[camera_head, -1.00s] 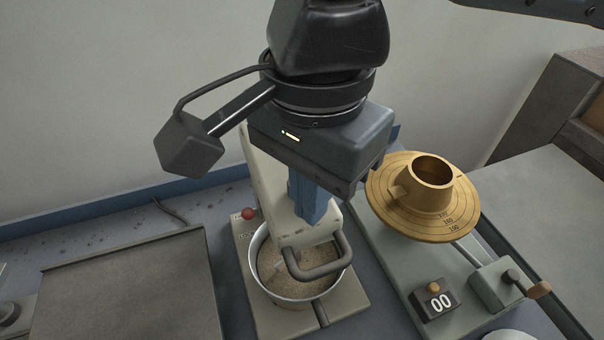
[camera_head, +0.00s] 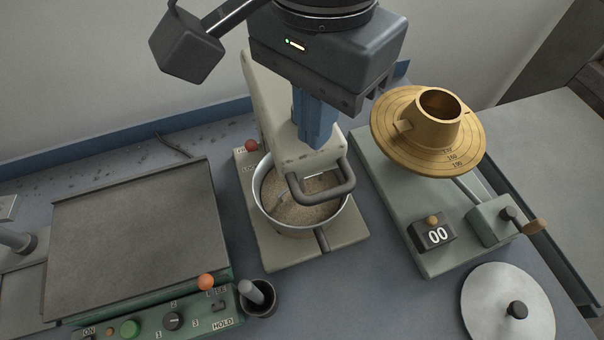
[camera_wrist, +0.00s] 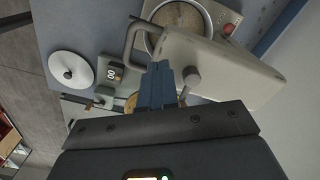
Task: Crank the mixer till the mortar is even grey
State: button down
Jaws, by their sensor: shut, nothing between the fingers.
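The cream mixer (camera_head: 270,105) stands mid-bench. Its head hangs over a steel bowl (camera_head: 258,195), and a dark grey looped handle (camera_head: 347,187) sticks out from the head's front. The mortar (camera_head: 305,213) in the bowl looks sandy beige, with a grey paddle part in it. My gripper (camera_head: 315,140) is shut and empty, its blue fingers pointing down at the mixer head, behind the looped handle. The wrist view shows the fingers (camera_wrist: 157,68) beside a grey knob (camera_wrist: 191,77) on the head. Whether they touch the head is unclear.
Right of the mixer is a green-grey stand with a brass disc and cup (camera_head: 430,130), a "00" counter (camera_head: 433,232) and a small wooden-handled crank (camera_head: 532,226). A round lid (camera_head: 505,305) lies front right. A green-edged plate device (camera_head: 140,235) fills the left.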

jog(key=s+p, duration=0.1)
jog(key=s, duration=0.1)
jog(key=s+a+p, duration=0.1)
jog(key=s, duration=0.1)
jog(key=shift+s+p, duration=0.25)
jog(key=shift+p, duration=0.05)
jog(key=w+a+p, duration=0.1)
jog(key=a+p, duration=0.3)
jog(key=a, duration=0.3)
jog(key=shift+w+p, duration=0.2)
jog(key=shift+p, duration=0.15)
jog(key=c, duration=1.3)
grip_release()
jog(key=shift+d, duration=0.1)
